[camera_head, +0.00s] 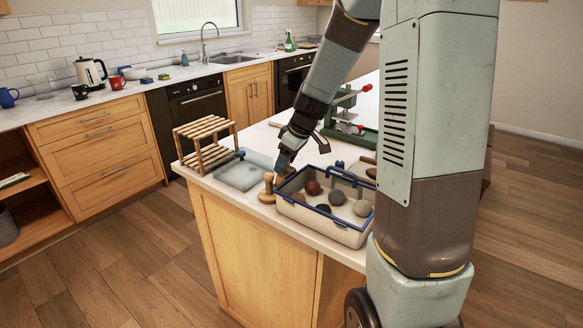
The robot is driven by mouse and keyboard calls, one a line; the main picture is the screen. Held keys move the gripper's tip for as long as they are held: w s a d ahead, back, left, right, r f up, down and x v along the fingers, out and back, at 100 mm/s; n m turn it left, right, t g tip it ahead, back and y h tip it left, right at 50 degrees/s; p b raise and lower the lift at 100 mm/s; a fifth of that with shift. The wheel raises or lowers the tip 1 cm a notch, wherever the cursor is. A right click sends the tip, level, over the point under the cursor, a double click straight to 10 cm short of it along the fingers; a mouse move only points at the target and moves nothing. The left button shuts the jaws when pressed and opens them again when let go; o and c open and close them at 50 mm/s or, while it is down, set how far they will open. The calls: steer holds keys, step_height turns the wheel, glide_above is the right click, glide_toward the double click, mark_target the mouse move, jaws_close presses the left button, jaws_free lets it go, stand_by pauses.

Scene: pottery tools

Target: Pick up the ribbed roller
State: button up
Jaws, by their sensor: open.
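My gripper (284,166) points down over the island counter, close to the back left corner of a cream and blue carry box (340,232). It is small and dark in this view, and its fingers look empty. A small upright wooden tool (268,188) stands just left of the gripper; I cannot tell whether they touch. I cannot make out ribs on either, so I cannot tell which thing is the ribbed roller.
The box holds several round lumps. A grey-blue slab (240,175) lies left, with a small blue item (240,154) at its back edge. A slatted wooden rack (205,145) stands at the counter's left end. A green press (352,130) stands behind my gripper.

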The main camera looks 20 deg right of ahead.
steer(key=c, duration=1.1)
steer(key=shift+r, duration=0.2)
